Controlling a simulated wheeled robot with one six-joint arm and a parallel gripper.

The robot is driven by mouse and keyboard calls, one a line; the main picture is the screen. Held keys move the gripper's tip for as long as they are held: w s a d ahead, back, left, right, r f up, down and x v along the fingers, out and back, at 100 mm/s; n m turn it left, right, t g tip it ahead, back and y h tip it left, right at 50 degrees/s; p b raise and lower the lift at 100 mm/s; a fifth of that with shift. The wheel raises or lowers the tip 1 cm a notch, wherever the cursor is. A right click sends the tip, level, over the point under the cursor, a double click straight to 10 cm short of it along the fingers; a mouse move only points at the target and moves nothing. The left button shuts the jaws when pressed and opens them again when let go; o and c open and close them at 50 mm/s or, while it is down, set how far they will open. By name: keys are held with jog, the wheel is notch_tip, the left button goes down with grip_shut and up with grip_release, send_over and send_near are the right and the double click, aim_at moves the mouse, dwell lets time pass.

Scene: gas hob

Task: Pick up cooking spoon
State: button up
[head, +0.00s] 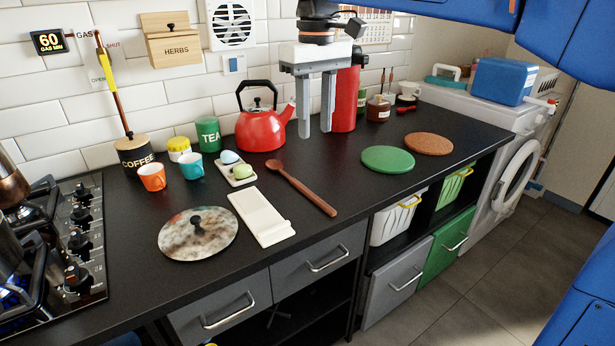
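The brown wooden cooking spoon (303,190) lies on the black countertop (340,220) in the head view. Its bowl points to the upper left and its handle runs to the lower right. My gripper (316,133) points downward, above and behind the spoon in the picture, near the red kettle (262,130) and a red cylinder (345,100). Its two grey fingers are apart with nothing between them. The gripper does not touch the spoon, and the whole spoon is visible.
A white spoon rest (262,217) and a round lid (198,233) lie left of the spoon. A small tray with two eggs (236,169) is close to its bowl. Green (388,159) and brown (428,144) round mats lie to the right. The gas hob (60,255) is at the left edge.

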send_over(315, 196)
jog(key=f, duration=0.8)
jog(key=s+f, duration=0.1)
jog(key=f, duration=0.3)
jog(key=shift+a+f, duration=0.1)
jog(key=shift+a, duration=0.05)
jog(key=f, duration=0.2)
jog(key=w+f, duration=0.1)
jog(key=shift+f, duration=1.1)
grip_shut()
